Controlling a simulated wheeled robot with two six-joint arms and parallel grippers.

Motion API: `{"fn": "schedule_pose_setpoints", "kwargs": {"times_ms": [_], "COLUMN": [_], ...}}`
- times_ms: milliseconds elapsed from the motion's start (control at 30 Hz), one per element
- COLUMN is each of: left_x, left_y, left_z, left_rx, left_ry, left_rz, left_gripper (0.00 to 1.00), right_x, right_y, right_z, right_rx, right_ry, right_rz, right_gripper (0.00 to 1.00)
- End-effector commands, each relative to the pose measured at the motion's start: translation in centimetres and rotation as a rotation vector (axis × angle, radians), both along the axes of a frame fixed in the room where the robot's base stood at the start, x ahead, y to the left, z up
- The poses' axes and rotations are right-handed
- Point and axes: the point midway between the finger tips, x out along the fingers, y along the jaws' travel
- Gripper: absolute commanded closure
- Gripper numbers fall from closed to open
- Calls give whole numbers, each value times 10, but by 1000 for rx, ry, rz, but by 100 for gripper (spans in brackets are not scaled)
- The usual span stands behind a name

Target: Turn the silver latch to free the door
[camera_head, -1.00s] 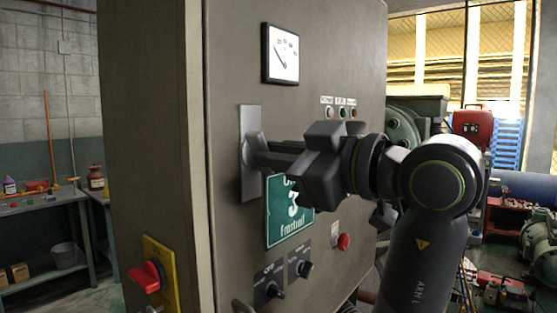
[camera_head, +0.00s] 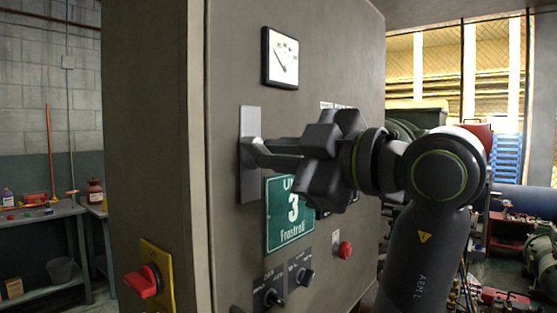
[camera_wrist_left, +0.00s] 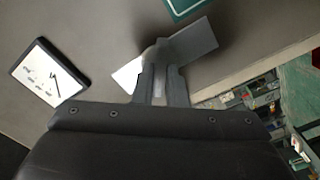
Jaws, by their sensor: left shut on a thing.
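The silver latch is a lever on an upright metal plate (camera_head: 250,180), fixed to the front of a grey-brown cabinet door (camera_head: 330,60). My left gripper (camera_head: 272,153) reaches in from the right and is shut on the latch lever (camera_head: 253,150). In the left wrist view the fingers (camera_wrist_left: 160,88) close on the lever (camera_wrist_left: 157,52), with the plate (camera_wrist_left: 193,46) behind, slanting across the picture. The fingers hide part of the lever. The door looks closed, lying flat on the cabinet. My right gripper is not in view.
A gauge (camera_head: 280,58) sits above the latch and a green sign (camera_head: 290,218) below it. Knobs (camera_head: 273,297), a red button (camera_head: 345,250) and a red rotary switch (camera_head: 143,281) are lower. A workbench (camera_head: 40,222) stands at the left; machinery is at the right.

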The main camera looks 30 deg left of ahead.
Motion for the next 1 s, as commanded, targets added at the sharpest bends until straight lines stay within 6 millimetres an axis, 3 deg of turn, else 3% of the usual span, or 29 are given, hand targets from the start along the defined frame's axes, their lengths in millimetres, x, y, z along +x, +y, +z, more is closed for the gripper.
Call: {"fn": "schedule_pose_setpoints", "kwargs": {"times_ms": [300, 733, 1000], "left_x": [0, 0, 0], "left_y": [0, 0, 0], "left_z": [0, 1, 0], "left_rx": [-15, -19, -38], "left_ry": [-241, -284, -540], "left_rz": [0, -1, -1], "left_gripper": [100, 100, 100], "right_x": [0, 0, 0], "right_y": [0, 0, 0], "right_z": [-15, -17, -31], "right_rx": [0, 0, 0], "right_ry": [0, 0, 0], "right_rz": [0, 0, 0], "right_gripper": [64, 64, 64]}}
